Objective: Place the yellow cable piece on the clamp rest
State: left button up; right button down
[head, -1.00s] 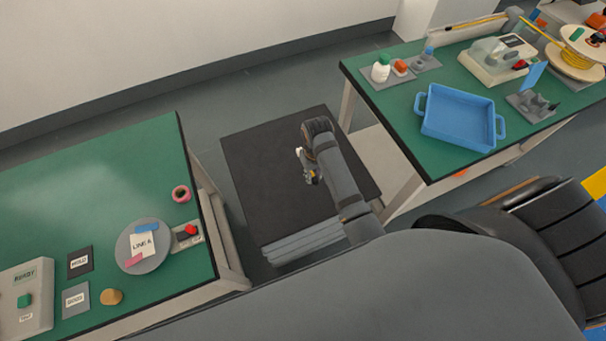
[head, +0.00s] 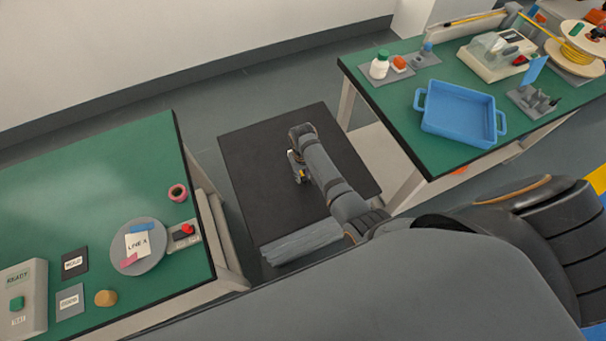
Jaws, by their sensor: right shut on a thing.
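My right gripper (head: 298,168) hangs over the black top of a low stand between the two tables. It is shut, with a small yellow bit (head: 303,177) showing at its fingers, which looks like the yellow cable piece. Most of that piece is hidden by the gripper and arm. My left gripper is not in view.
A blue tray (head: 459,114), a beige machine (head: 497,56) and a yellow cable spool (head: 574,52) occupy the right table.

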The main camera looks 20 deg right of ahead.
jog(key=shift+f, duration=0.1)
jog(key=c, duration=1.2)
grip_release()
